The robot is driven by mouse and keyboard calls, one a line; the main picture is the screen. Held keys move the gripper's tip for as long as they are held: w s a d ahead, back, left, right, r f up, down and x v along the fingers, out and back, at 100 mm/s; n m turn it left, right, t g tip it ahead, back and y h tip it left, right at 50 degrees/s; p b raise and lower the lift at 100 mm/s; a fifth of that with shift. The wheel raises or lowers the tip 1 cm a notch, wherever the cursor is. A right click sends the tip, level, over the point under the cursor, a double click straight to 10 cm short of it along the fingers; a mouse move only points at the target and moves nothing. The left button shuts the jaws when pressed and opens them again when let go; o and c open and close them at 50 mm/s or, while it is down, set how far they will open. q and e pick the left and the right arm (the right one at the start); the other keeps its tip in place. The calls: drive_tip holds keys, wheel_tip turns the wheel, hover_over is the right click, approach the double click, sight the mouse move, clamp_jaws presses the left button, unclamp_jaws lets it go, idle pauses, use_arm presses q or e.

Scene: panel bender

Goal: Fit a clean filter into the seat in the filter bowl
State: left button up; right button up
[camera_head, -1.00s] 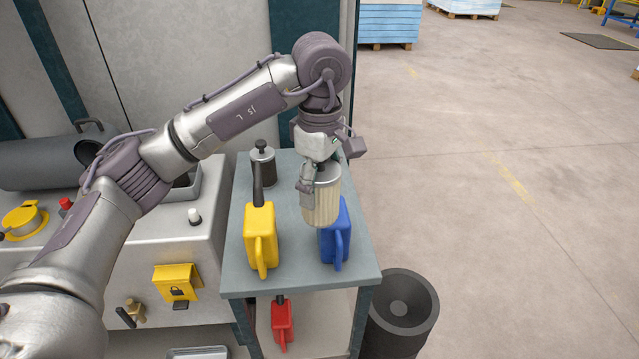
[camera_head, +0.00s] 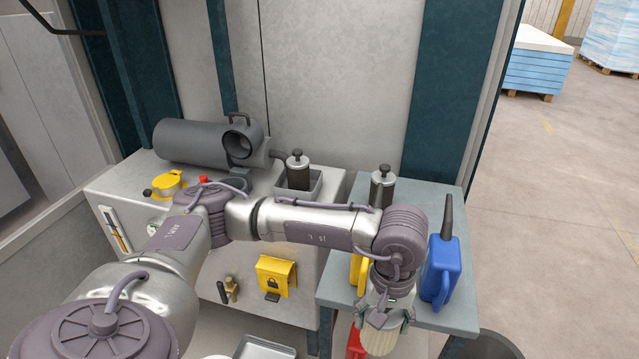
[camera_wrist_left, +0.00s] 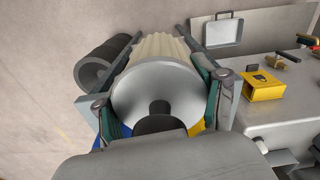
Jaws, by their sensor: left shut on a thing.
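My left gripper (camera_head: 384,306) is shut on a clean cream pleated filter (camera_head: 380,338) and holds it in front of the small side table. In the left wrist view the gripper (camera_wrist_left: 160,98) has a finger on either side of the filter, whose metal end cap (camera_wrist_left: 145,88) and pleats (camera_wrist_left: 157,48) show. On the machine top, a dark grey round bowl (camera_head: 236,184) sits below the open end of a horizontal cylinder; my arm partly hides it, and I cannot see its seat. My right gripper is not in view.
A dark filter (camera_head: 298,172) stands in a grey tray (camera_head: 316,188); another dark one (camera_head: 382,188) stands on the side table (camera_head: 440,318). Blue (camera_head: 440,270) and yellow (camera_head: 356,272) jugs stand there too. The horizontal cylinder (camera_head: 190,142) lies behind the bowl.

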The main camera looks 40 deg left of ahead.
use_arm(q)
drive_tip(key=s+f+m, duration=0.6)
drive_tip(key=s+f, duration=0.1)
drive_tip(key=f, duration=0.4)
drive_tip(key=shift+s+a+f+m, duration=0.25)
drive_tip(key=shift+a+f+m, duration=0.05)
drive_tip(key=shift+f+m, duration=0.1)
